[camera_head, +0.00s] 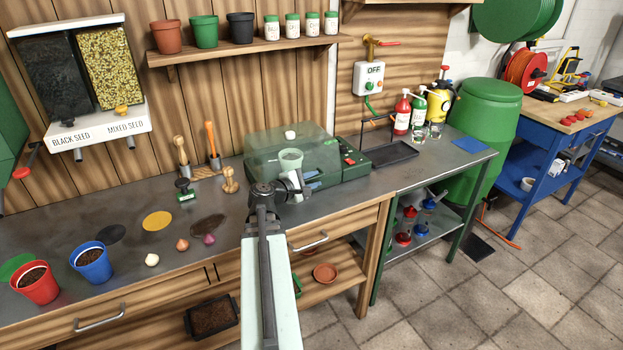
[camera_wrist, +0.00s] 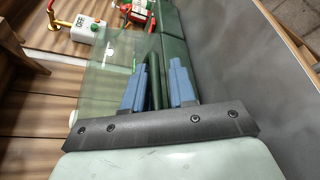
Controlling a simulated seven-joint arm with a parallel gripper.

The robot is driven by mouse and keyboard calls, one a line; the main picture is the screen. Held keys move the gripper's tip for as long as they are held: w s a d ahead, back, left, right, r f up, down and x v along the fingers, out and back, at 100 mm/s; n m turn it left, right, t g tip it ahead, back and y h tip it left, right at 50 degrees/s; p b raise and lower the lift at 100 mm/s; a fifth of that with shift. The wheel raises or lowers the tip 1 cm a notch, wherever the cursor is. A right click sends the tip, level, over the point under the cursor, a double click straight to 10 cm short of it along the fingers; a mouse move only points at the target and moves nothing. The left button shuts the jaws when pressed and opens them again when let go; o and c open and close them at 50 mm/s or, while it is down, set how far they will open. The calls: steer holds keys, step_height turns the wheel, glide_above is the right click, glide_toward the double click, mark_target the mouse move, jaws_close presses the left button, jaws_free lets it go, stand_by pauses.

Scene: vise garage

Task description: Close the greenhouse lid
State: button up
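The greenhouse (camera_head: 345,172) is a dark green box on the grey worktop, with a control panel on its right. Its see-through green lid (camera_head: 262,146) carries a white knob (camera_head: 290,134); the lid's exact angle is hard to tell. In the wrist view the lid (camera_wrist: 105,62) spreads to the left of my fingers. My gripper (camera_head: 308,181) is at the front of the greenhouse. In the wrist view its blue fingers (camera_wrist: 160,82) are apart, with a dark green bar between them and a gap on the right side.
A switch box (camera_head: 369,78) hangs behind on the right. A dark tray (camera_head: 388,154) lies right of the greenhouse.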

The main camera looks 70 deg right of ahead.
mark_target(312, 152)
steer(key=o, duration=0.3)
steer(key=shift+r, duration=0.15)
steer(key=shift+r, duration=4.85)
steer(key=shift+c, duration=0.3)
